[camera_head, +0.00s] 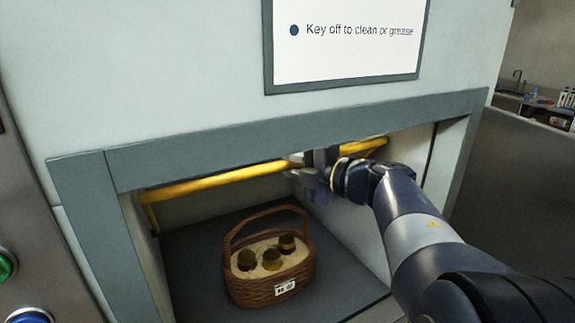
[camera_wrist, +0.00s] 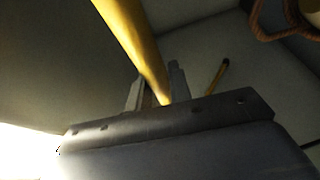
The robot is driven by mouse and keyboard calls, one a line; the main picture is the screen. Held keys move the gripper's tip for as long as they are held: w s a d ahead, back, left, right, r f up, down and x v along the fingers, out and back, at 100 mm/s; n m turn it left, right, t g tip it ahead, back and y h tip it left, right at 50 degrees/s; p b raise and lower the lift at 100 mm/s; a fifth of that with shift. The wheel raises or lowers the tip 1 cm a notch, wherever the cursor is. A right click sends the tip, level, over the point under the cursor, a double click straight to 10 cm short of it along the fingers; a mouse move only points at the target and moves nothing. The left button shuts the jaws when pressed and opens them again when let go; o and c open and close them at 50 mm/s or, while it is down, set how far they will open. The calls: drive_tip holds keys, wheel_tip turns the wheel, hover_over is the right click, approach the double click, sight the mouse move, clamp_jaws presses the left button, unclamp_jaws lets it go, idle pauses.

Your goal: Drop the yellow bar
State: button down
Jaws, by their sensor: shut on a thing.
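The yellow bar (camera_head: 225,179) spans the upper part of the recess in the grey machine, with a bent yellow end at the left. My gripper (camera_head: 318,170) is at the bar, right of its middle, and shut on it. In the wrist view the bar (camera_wrist: 137,45) runs down between the two fingers of my gripper (camera_wrist: 157,88). The part of the bar inside the fingers is hidden.
A wicker basket (camera_head: 268,288) with three dark-topped jars stands on the recess floor (camera_head: 195,260), below the bar. A sign (camera_head: 345,40) hangs above the opening. Green (camera_head: 5,267) and blue (camera_head: 30,316) buttons are at the lower left.

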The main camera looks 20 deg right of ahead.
drive_tip(key=s+d+f+n+t+y+b, duration=0.1)
drive_tip(key=s+f+b, duration=0.3)
drive_tip(key=f+b, duration=1)
drive_tip(key=s+f+n+t+y+b, duration=0.3)
drive_tip(key=f+b, duration=1)
drive_tip(key=b, duration=1.9)
drive_tip(key=shift+s+d+f+t+y, duration=0.35)
drive_tip(key=shift+s+t+y, duration=0.25)
drive_tip(key=shift+y, duration=0.2)
drive_tip(key=shift+w+f, duration=0.1)
drive_tip(key=shift+f, duration=0.05)
drive_tip(key=c, duration=1.5)
unclamp_jaws()
drive_tip(key=shift+o, duration=1)
drive_tip(key=shift+r, duration=0.2)
drive_tip(key=p+v, duration=0.1)
drive_tip(key=v, duration=1)
drive_tip(key=shift+a, duration=0.1)
